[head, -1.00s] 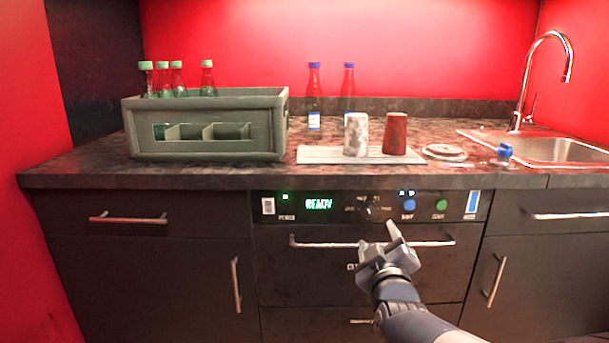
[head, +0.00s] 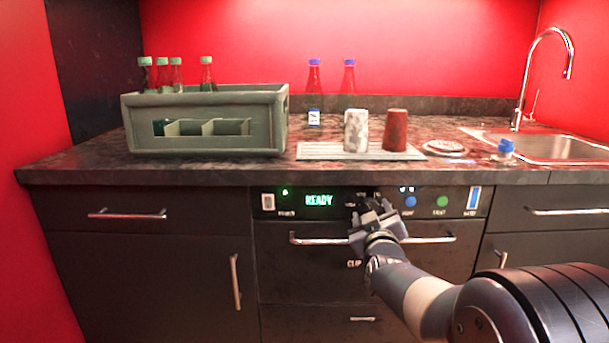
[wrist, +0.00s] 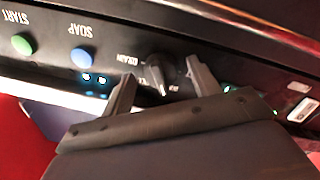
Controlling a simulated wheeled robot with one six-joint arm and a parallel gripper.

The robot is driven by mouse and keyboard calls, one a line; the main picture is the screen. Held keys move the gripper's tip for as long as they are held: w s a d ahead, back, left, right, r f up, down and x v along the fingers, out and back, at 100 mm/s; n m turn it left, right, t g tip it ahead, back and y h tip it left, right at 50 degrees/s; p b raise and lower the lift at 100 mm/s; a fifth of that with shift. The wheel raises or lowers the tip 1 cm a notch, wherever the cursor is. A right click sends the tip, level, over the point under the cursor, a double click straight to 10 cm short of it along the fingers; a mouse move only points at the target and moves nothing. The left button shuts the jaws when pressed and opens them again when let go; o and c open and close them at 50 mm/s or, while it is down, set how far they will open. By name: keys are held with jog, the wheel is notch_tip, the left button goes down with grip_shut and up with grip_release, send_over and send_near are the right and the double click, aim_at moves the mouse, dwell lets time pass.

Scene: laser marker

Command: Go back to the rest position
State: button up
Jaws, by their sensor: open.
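My gripper (head: 374,210) is in front of the machine's control panel (head: 270,203), below the counter edge, with its arm reaching in from the lower right. In the wrist view my gripper (wrist: 160,88) has its two fingers apart, one on each side of a black rotary knob (wrist: 160,70). I cannot tell whether the fingers touch the knob. Nothing is held. In the head view the gripper hides most of the knob. The panel's display (head: 319,200) reads READY in green.
The blue button (head: 409,201) and green button (head: 440,201) sit right of the gripper. A drawer handle (head: 310,238) runs just below. On the counter (head: 80,165) stand a bottle crate (head: 205,140), two cups on a mat (head: 318,151) and blue-capped bottles. The sink (head: 570,148) is at the right.

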jog(key=m, duration=0.5)
jog(key=shift+a, duration=0.1)
jog(key=m, duration=0.4)
jog(key=shift+m+g+h, duration=0.3)
jog(key=s+p, duration=0.1)
jog(key=s, duration=0.7)
jog(key=shift+s+a+p, duration=0.4)
jog(key=shift+d, duration=0.1)
